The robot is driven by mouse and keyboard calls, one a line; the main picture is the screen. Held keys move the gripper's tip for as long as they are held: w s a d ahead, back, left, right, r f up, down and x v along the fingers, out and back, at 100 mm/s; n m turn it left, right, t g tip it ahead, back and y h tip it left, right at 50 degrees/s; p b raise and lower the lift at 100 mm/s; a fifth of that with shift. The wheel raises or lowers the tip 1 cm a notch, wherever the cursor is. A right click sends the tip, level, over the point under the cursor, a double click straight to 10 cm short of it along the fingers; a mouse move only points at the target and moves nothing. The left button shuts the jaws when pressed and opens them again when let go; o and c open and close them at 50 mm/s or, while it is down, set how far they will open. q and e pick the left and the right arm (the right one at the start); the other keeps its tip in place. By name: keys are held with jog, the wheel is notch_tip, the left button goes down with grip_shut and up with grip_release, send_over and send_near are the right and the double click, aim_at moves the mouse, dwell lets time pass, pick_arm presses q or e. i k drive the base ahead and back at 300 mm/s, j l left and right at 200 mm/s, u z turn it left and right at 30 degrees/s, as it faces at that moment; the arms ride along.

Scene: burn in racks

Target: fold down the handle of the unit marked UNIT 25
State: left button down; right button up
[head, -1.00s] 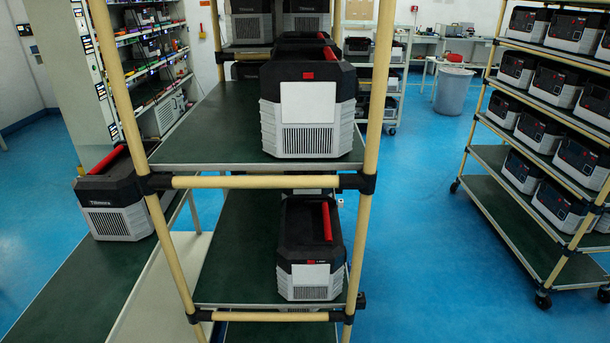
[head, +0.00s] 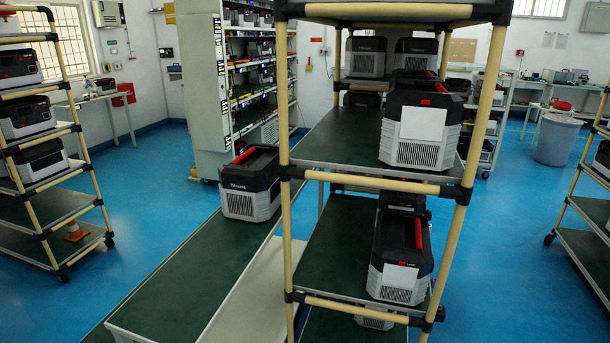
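No label reading UNIT 25 can be made out on any unit. A black and light grey unit (head: 420,132) with a blank white panel stands on the upper shelf of the near rack. Another unit (head: 399,262) with a red handle (head: 418,234) stands on the shelf below. A third unit (head: 250,190) with a red handle (head: 243,156) sits on the green-topped bench left of the rack. Whether these handles are raised or folded is hard to tell at this size. Neither of my grippers is in view.
The near rack (head: 466,145) has tan tube posts and green shelves. The long bench (head: 165,290) runs beside it. A loaded rack (head: 50,222) stands at left, and a grey bin (head: 556,140) at right. Blue floor (head: 150,170) lies open between left rack and bench.

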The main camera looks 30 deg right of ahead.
aim_at(408, 201)
jog(key=l+u, duration=0.25)
jog(key=l, duration=0.35)
jog(key=l+u, duration=0.3)
jog(key=l, duration=0.3)
jog(key=l+u, duration=0.25)
jog(key=l, duration=0.35)
jog(key=k+l+u, duration=0.25)
jog(key=l, duration=0.35)
jog(key=i, duration=0.1)
